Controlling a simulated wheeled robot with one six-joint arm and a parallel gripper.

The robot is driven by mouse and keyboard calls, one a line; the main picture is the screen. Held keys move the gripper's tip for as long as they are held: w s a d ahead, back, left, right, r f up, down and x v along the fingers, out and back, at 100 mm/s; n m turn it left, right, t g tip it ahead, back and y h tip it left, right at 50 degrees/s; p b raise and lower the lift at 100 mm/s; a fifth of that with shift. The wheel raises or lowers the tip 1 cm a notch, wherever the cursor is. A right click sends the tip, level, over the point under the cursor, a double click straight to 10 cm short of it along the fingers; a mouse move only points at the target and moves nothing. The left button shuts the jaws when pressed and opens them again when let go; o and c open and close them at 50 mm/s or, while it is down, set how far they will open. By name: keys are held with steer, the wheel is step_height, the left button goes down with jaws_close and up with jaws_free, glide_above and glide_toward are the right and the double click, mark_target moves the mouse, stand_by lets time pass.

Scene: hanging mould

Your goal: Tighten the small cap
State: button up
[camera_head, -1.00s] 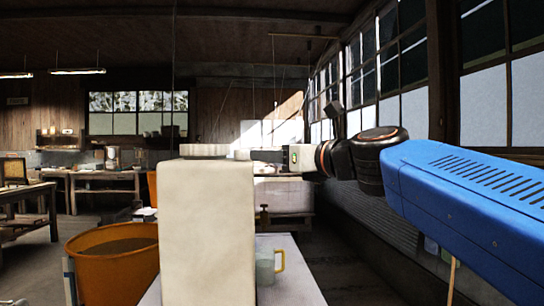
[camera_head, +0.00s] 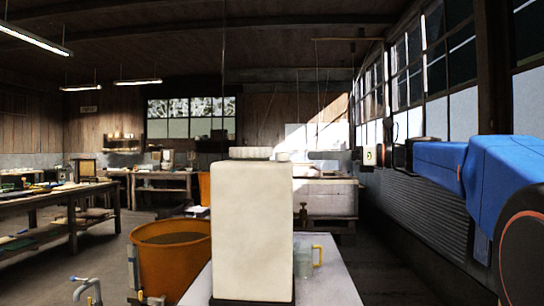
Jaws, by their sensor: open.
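A tall cream block, the mould (camera_head: 252,230), stands upright on a dark base in the middle of the view. A pale ribbed round piece (camera_head: 250,153) shows at its top edge; it looks like a cap, but I cannot tell whether it is the small cap or how tightly it sits.
The block stands on a pale tabletop (camera_head: 335,290). A clear mug with a yellow handle (camera_head: 303,264) is at its right. An orange tub (camera_head: 175,262) is at the left. Windows line the right.

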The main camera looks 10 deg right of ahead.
mark_target(282, 157)
steer(key=x, duration=1.6)
steer(key=shift+w+a+r, duration=0.2)
steer(key=shift+w+a, duration=0.05)
steer(key=shift+a, duration=0.05)
steer(key=shift+c, duration=0.6)
steer(key=c, duration=0.9)
